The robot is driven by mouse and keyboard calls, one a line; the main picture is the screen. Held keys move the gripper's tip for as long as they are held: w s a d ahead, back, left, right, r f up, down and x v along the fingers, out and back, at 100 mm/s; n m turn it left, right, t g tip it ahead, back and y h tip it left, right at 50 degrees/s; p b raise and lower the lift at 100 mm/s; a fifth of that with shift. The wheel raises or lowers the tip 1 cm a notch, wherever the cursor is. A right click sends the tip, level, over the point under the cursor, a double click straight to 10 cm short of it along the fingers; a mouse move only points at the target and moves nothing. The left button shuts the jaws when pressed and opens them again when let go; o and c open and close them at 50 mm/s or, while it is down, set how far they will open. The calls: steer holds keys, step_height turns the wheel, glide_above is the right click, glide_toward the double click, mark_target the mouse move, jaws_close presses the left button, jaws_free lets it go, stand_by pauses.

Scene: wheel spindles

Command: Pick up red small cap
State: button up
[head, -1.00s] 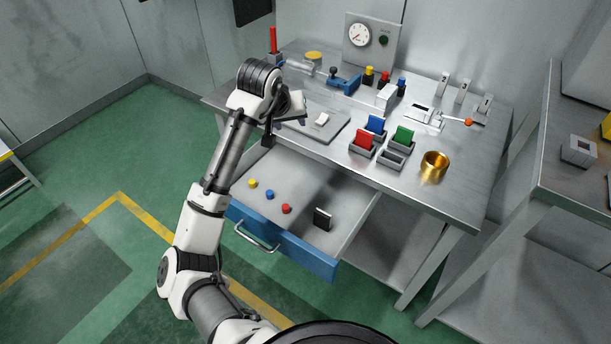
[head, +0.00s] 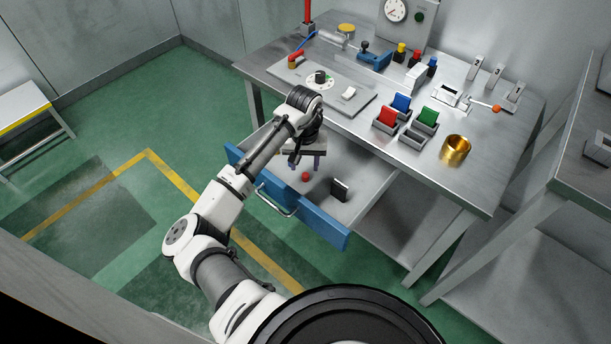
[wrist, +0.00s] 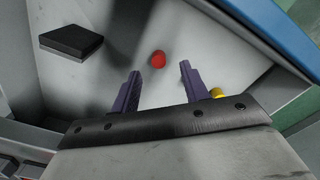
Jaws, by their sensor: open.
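The red small cap (head: 306,176) lies on the floor of the open drawer (head: 290,222). In the wrist view the red cap (wrist: 158,59) shows beyond the fingertips, roughly between their lines. My gripper (head: 305,166) points down over the drawer, close to the cap in the head view. Its two purple fingers (wrist: 160,77) are apart with nothing between them. The yellow cap (wrist: 216,93) shows partly behind the right finger in the wrist view.
A black block (head: 340,188) stands in the drawer to the right of the red cap; it also shows in the wrist view (wrist: 71,41). The drawer's blue front and walls bound the space. The workbench top (head: 350,125) overhangs the drawer's back.

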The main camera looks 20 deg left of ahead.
mark_target(305, 175)
step_height(305, 175, down, 4)
steer(key=shift+f+p, duration=0.25)
steer(key=shift+p, duration=0.05)
steer(key=shift+c, duration=0.2)
jaws_close()
